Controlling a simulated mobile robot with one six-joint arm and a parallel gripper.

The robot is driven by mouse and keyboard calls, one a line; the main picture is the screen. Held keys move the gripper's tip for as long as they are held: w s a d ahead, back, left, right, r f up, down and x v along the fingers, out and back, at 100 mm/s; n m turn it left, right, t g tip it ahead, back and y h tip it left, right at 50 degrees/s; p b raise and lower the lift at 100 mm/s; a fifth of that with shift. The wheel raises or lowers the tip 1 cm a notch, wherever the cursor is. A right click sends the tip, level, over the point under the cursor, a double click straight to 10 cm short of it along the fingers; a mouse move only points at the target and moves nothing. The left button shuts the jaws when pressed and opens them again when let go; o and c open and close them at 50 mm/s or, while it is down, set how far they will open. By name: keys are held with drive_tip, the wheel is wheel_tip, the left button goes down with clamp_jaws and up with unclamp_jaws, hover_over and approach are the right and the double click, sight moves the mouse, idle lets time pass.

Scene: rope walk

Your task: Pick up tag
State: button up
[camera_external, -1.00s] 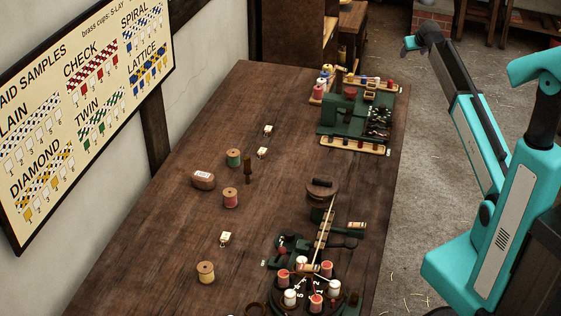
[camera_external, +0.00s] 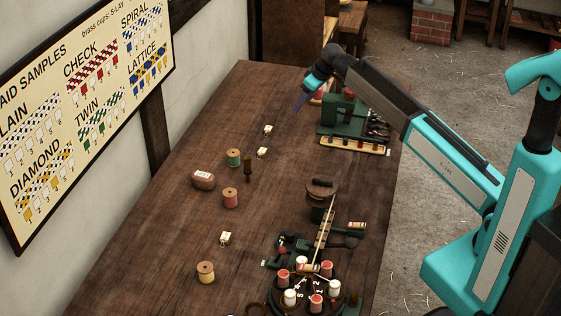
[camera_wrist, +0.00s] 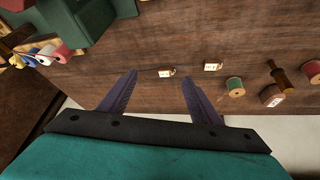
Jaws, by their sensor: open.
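Small cream tags lie on the wooden table: one at the back (camera_external: 268,129), a second just in front of it (camera_external: 262,152), and a third nearer the front (camera_external: 226,238). The first two also show in the wrist view, one tag (camera_wrist: 166,73) between the fingertips in the picture and another tag (camera_wrist: 212,67) to their right. The frames do not show which one is meant. My gripper (camera_external: 299,106) is open and empty above the back part of the table, up and to the right of the back tag. Its two purple fingers (camera_wrist: 158,78) are spread apart.
A green machine (camera_external: 345,118) with bobbins stands at the back right. A green spool (camera_external: 233,157), a dark wooden peg (camera_external: 248,172), a red spool (camera_external: 230,198) and a brown labelled block (camera_external: 203,180) stand left of centre. A braiding device (camera_external: 318,290) fills the front right.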

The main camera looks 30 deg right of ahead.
drive_tip(key=s+a+f+n, duration=0.1)
drive_tip(key=s+a, duration=0.1)
drive_tip(key=a, duration=0.4)
drive_tip(key=s+a+f+n+g+y, duration=0.1)
drive_tip(key=s+a, duration=0.1)
drive_tip(key=a, duration=0.5)
drive_tip(key=shift+s+f+n, duration=0.15)
drive_tip(key=shift+f+n, duration=0.05)
drive_tip(key=shift+n, duration=0.1)
drive_tip(key=p, duration=0.1)
approach(262, 151)
drive_tip(key=shift+x, duration=1.2)
drive_tip(key=shift+s, duration=0.15)
drive_tip(key=shift+a+f, duration=0.1)
drive_tip(key=shift+f, duration=0.1)
drive_tip(key=shift+w+p+x, duration=0.15)
drive_tip(key=shift+p+x, duration=0.3)
drive_tip(key=shift+x, duration=0.3)
drive_tip(key=shift+w+p+x, duration=0.2)
drive_tip(key=shift+p+x, duration=0.25)
drive_tip(key=shift+x, duration=1.15)
drive_tip(key=shift+s+f, duration=0.1)
